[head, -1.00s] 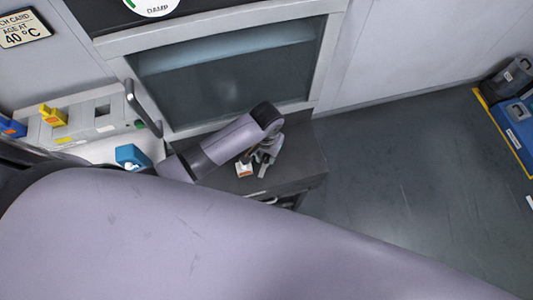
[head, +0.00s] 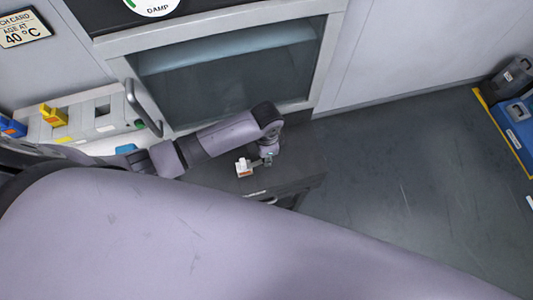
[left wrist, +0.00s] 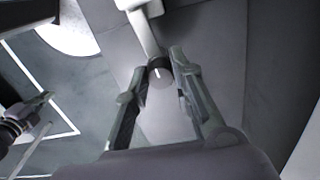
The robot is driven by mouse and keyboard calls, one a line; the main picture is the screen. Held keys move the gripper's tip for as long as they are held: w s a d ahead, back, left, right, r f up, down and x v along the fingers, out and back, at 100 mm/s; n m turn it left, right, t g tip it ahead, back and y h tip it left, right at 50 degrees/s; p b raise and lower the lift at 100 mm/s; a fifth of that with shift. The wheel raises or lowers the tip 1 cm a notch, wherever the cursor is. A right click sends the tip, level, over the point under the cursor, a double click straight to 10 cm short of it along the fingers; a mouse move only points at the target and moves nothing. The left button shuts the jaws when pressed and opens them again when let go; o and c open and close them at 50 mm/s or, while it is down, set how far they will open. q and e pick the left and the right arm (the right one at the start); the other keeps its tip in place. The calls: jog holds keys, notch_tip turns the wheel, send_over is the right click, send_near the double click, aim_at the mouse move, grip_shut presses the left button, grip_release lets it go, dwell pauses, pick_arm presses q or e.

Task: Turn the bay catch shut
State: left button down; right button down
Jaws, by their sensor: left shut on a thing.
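The bay catch is a small part with a white block (head: 243,167) on the dark cabinet top, below the glazed bay door. My left gripper (head: 266,160) points down just right of that block in the head view. In the left wrist view the left gripper (left wrist: 160,68) has its two fingers on either side of a dark round knob with a white line, which joins a pale bar (left wrist: 146,36). It is shut on this part of the catch. The contact itself is small and partly hidden by the fingers. A dark jointed part (left wrist: 20,118), apparently my right gripper, shows at the left edge there.
The glazed bay door (head: 230,85) with its grey handle (head: 143,107) stands behind the arm. A pale panel with a yellow switch (head: 54,117) is at the left. Blue bins (head: 518,120) stand at the far right. The floor between is clear.

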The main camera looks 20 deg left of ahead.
pick_arm(q)
jog(key=shift+m, duration=0.6)
jog(key=c, duration=1.4)
grip_release()
jog(key=shift+o, duration=0.2)
notch_tip(320, 180, up, 12)
